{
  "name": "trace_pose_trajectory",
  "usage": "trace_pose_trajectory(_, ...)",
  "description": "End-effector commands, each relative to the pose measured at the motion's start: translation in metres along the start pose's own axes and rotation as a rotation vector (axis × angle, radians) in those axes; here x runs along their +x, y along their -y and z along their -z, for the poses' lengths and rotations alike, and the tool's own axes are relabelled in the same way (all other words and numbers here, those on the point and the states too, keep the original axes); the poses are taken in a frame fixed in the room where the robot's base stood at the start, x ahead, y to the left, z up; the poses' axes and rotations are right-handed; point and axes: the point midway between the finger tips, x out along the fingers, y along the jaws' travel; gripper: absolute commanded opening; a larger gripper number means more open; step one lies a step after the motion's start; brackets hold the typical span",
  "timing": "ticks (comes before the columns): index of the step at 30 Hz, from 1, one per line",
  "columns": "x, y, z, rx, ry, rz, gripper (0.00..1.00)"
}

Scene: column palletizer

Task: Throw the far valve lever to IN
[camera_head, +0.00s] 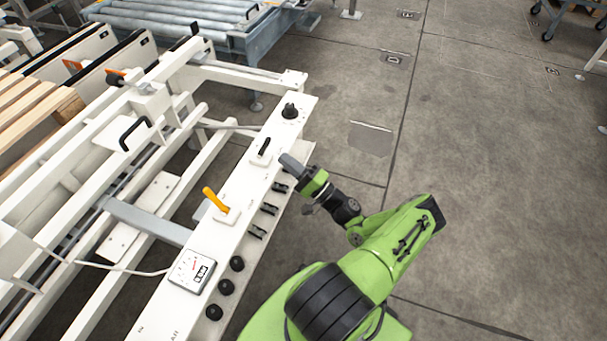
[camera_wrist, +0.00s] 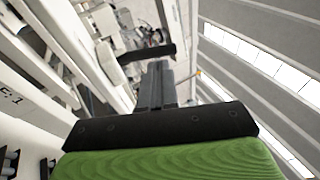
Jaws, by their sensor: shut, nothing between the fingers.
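A white control panel (camera_head: 237,190) runs along the machine's near side. Three small black fittings that look like levers sit in a row along its right edge. The far one (camera_head: 280,187) is nearest my gripper; the middle one (camera_head: 269,208) and the near one (camera_head: 257,232) follow. Their positions and any IN marking are too small to read. My gripper (camera_head: 288,161) is shut and empty, just beyond the far fitting, and I cannot tell whether it touches the panel. In the wrist view my shut fingers (camera_wrist: 157,84) point away from the camera.
An orange lever (camera_head: 216,201), a black slotted control (camera_head: 264,148), a dark rotary knob (camera_head: 290,111), a gauge (camera_head: 192,271) and three round black knobs (camera_head: 227,287) stand on the panel. Open floor (camera_head: 480,180) lies to the right. A roller conveyor (camera_head: 180,22) is behind.

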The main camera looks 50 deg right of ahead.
Motion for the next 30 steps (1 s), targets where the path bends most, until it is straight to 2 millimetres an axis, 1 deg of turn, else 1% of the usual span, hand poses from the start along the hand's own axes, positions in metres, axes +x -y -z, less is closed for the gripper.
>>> trace_pose_trajectory(1,0.01,-0.001,-0.001,0.001,0.004,0.001,0.0)
trace_pose_trajectory(3,0.022,-0.001,-0.001,0.001,0.004,0.001,0.0)
trace_pose_trajectory(6,0.034,-0.001,0.0,0.001,0.002,0.0,0.0)
trace_pose_trajectory(8,0.038,-0.001,0.0,0.001,0.001,0.0,0.0)
trace_pose_trajectory(22,0.041,0.002,0.0,-0.004,0.0,-0.017,0.0)
trace_pose_trajectory(26,0.044,0.006,-0.001,-0.016,0.001,-0.074,0.0)
trace_pose_trajectory(30,0.048,0.009,-0.002,-0.035,0.002,-0.167,0.0)
